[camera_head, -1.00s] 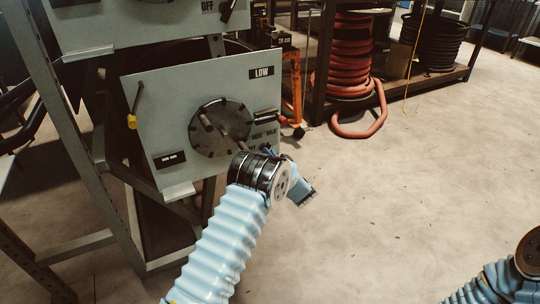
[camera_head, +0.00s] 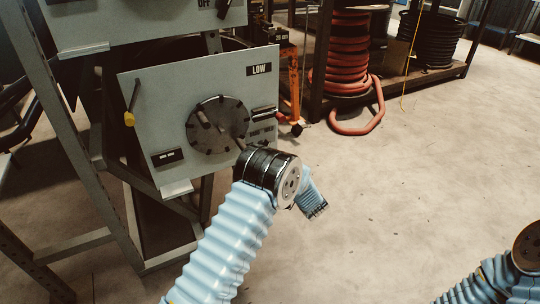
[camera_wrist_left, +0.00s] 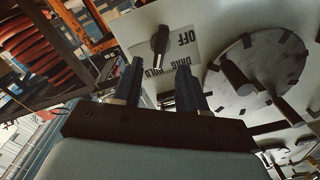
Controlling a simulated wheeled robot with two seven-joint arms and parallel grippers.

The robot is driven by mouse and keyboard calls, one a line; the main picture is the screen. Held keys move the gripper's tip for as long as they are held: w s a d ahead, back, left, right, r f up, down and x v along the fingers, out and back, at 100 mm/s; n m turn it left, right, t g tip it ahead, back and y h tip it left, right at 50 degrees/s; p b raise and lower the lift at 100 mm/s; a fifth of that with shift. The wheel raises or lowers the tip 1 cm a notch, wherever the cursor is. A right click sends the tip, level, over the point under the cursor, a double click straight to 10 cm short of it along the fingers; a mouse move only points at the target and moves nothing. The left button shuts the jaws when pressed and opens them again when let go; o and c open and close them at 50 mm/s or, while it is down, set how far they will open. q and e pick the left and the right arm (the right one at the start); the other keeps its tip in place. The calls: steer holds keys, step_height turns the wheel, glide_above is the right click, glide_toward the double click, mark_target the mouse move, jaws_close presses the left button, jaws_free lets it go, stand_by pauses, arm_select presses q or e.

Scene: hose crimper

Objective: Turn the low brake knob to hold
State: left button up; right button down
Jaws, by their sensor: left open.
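The LOW panel (camera_head: 160,85) is a light grey plate below another panel. Its brake knob (camera_wrist_left: 160,42) is small, dark and elongated in the left wrist view, beside the printed words OFF, DRAG and HOLD. The knob runs roughly up and down there; which end is its pointer I cannot tell. My left gripper (camera_wrist_left: 160,68) is open, its two dark fingers pointing at the panel with the knob between and beyond their tips. They do not visibly grip it, and HOLD is partly covered. My right gripper is out of view.
A round dark disc (camera_head: 214,138) with protruding handles sits left of the knob. A yellow-tipped lever (camera_head: 130,110) is at the panel's left. An orange stand (camera_head: 294,85) and a red hose coil (camera_head: 349,60) stand right. The floor (camera_head: 420,180) at right is open.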

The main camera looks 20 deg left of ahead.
arm_select(q)
steer(key=v, duration=0.7)
steer(key=s+d+f+m+g+h, duration=0.1)
steer(key=s+f+g+h, duration=0.1)
steer(key=s+f+h, duration=0.6)
steer(key=s+d+f+m+g+h, duration=0.1)
steer(key=s+f+g+h, duration=0.2)
steer(key=f, duration=0.9)
steer(key=s+d+f+g+h, duration=0.1)
steer(key=s+d+g+h, duration=0.2)
steer(key=s, duration=0.7)
steer(key=s+d+f+g+h+p, duration=0.1)
steer(key=s+d+g+h, duration=0.2)
steer(key=s, duration=0.8)
steer(key=shift+s+d+h, duration=0.15)
steer(key=shift+s+h, duration=0.05)
steer(key=shift+h, duration=0.2)
steer(key=shift+w+f, duration=0.1)
steer(key=shift+f, duration=0.05)
